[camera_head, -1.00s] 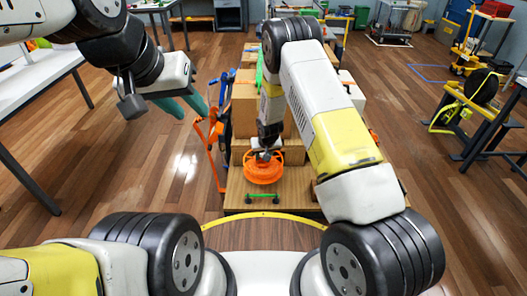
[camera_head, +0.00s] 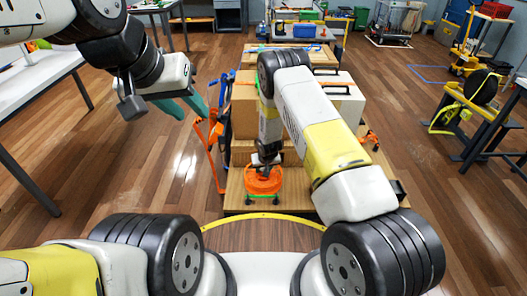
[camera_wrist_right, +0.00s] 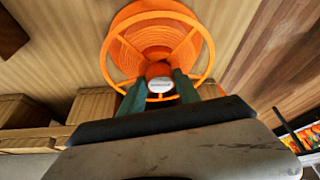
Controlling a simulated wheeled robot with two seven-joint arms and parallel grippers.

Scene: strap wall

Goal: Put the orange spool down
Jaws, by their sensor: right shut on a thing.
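The orange spool (camera_head: 263,184) is a round ribbed reel with a spoked rim, near the front of the wooden platform (camera_head: 235,205). My right gripper (camera_head: 266,163) is shut on its hub from above; the wrist view shows the green fingers (camera_wrist_right: 159,90) on either side of the hub, with the spool (camera_wrist_right: 150,45) beyond them. I cannot tell whether the spool touches the platform. A green bar (camera_head: 276,203) shows just below the spool, its middle hidden by it. My left gripper (camera_head: 190,108) is open and empty, to the left of the platform.
Cardboard boxes (camera_head: 243,105) and a light case (camera_head: 345,100) stand behind the spool. Orange and blue straps (camera_head: 213,150) hang at the platform's left side. A yellow curved edge (camera_head: 262,214) lies in front.

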